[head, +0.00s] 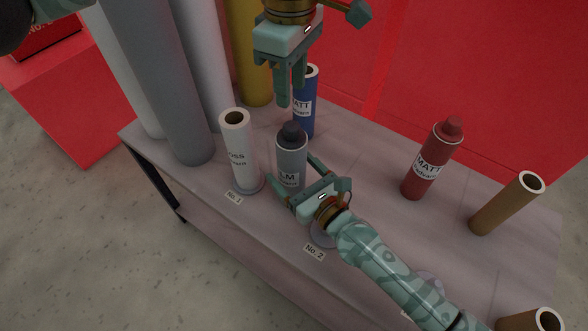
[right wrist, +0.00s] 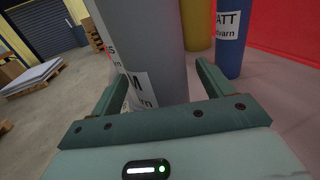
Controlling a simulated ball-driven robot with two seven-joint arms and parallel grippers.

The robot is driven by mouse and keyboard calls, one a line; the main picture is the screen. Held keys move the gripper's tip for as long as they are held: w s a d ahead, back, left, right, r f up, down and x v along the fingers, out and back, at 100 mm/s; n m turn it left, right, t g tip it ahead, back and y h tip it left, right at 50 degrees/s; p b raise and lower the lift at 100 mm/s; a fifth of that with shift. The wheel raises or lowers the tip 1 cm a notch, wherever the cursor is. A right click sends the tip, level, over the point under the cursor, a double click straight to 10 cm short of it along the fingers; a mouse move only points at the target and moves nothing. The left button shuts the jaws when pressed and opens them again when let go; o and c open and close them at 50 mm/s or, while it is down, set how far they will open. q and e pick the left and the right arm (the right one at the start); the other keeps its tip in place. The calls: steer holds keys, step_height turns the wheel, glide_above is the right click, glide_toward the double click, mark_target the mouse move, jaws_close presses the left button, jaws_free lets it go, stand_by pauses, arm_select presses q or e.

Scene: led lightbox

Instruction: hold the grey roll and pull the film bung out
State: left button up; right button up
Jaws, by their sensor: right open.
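The grey roll (head: 291,160) stands upright near the middle of the table, with a white label and a dark film bung (head: 292,133) in its top. My right gripper (head: 290,172) is low at the roll, open, with one finger on each side of it. In the right wrist view the grey roll (right wrist: 155,40) stands between the right gripper's fingers (right wrist: 163,70), with a gap visible beside the right finger. My left gripper (head: 291,98) hangs above and behind the bung, fingers pointing down, apart from it and empty. Its fingers look close together; whether they touch is unclear.
A white roll (head: 239,150) stands close left of the grey one. A blue roll (head: 305,112) stands behind it. A red roll with a bung (head: 428,165) and a brown tube (head: 507,204) stand right. Tall cylinders (head: 165,90) stand at the back left.

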steer(key=shift+w+a, duration=0.1)
steer(key=shift+w, duration=0.05)
steer(key=c, duration=1.2)
steer(key=o, duration=0.5)
steer(key=shift+c, duration=0.2)
steer(key=c, duration=0.4)
